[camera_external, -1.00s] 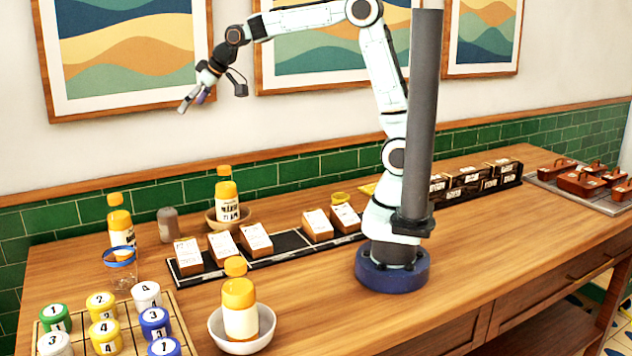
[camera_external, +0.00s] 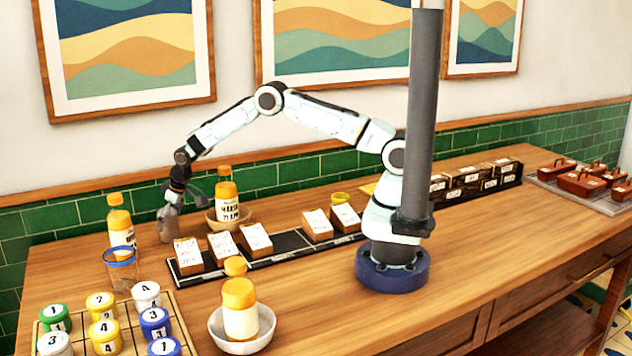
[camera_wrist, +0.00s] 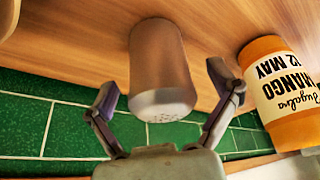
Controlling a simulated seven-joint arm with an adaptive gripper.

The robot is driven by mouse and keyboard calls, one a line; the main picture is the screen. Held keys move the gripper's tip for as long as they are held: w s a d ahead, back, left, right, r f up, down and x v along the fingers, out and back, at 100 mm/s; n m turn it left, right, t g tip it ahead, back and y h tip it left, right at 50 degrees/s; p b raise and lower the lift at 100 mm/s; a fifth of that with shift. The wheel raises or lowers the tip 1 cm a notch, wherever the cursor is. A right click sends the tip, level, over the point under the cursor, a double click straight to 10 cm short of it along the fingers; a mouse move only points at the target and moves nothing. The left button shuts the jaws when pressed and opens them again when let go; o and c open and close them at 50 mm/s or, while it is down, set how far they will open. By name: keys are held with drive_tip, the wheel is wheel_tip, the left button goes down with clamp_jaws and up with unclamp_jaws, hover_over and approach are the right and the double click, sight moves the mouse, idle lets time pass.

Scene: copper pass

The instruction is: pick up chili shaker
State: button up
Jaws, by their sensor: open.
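The chili shaker (camera_wrist: 158,65) is a grey-brown cylinder with a pale, perforated top. It stands on the wooden counter, and in the wrist view its top lies between the two fingers of my gripper (camera_wrist: 165,98). The fingers are spread with a gap on each side of the shaker. In the external view my gripper (camera_external: 172,205) is low over the shaker (camera_external: 167,228), which it partly hides.
A mango bottle (camera_external: 227,198) in a wooden bowl stands close on the right and shows in the wrist view (camera_wrist: 283,92). Another bottle (camera_external: 120,226) and a blue-rimmed glass (camera_external: 121,270) stand left. A black tray (camera_external: 272,259) with boxes lies right. The green tiled wall (camera_wrist: 60,125) is close behind.

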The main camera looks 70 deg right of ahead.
drive_tip(key=shift+w+f, duration=0.1)
drive_tip(key=shift+f, duration=0.1)
drive_tip(key=c, duration=1.3)
drive_tip(key=shift+r, duration=0.1)
